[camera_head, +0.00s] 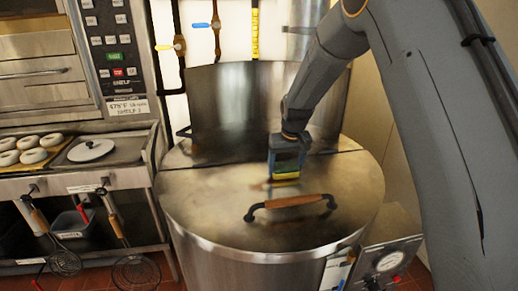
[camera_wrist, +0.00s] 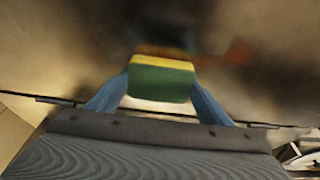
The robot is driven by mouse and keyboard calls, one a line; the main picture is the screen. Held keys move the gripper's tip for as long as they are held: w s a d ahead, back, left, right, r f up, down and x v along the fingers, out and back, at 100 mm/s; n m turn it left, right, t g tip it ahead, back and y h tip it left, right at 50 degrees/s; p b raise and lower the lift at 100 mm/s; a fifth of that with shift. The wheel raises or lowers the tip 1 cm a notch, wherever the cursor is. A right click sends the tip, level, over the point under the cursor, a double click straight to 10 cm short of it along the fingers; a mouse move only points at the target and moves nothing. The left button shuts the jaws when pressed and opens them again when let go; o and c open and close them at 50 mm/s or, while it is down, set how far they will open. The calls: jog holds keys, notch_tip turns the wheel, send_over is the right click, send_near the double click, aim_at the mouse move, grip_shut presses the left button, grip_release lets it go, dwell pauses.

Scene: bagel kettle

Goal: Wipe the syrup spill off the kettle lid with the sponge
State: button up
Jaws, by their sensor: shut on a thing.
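The kettle lid (camera_head: 215,207) is a round, brownish metal cover with a wooden-gripped handle (camera_head: 292,201) near its front. My gripper (camera_head: 287,172) is over the lid, behind the handle, shut on a yellow and green sponge (camera_wrist: 160,78). The sponge also shows as a yellow strip under the gripper in the head view (camera_head: 286,176). It is at or just above the lid; I cannot tell whether it touches. A small dark reddish-brown patch (camera_head: 262,185), perhaps syrup, shows left of the sponge. In the wrist view the lid is blurred, with an orange-brown smear at right.
The raised rear half of the lid (camera_head: 262,105) stands upright behind the work area. At left, a counter holds bagels (camera_head: 30,150) and a tray with a white round lid (camera_head: 91,150). A control box (camera_head: 385,262) sits at the front right.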

jog(key=v, duration=0.3)
jog(key=shift+w+p, duration=0.1)
jog(key=shift+p, duration=0.3)
jog(key=shift+w+r, duration=0.1)
jog(key=shift+r, duration=0.2)
jog(key=shift+r+p, duration=1.25)
jog(key=shift+r, duration=0.9)
jog(key=shift+a, duration=0.1)
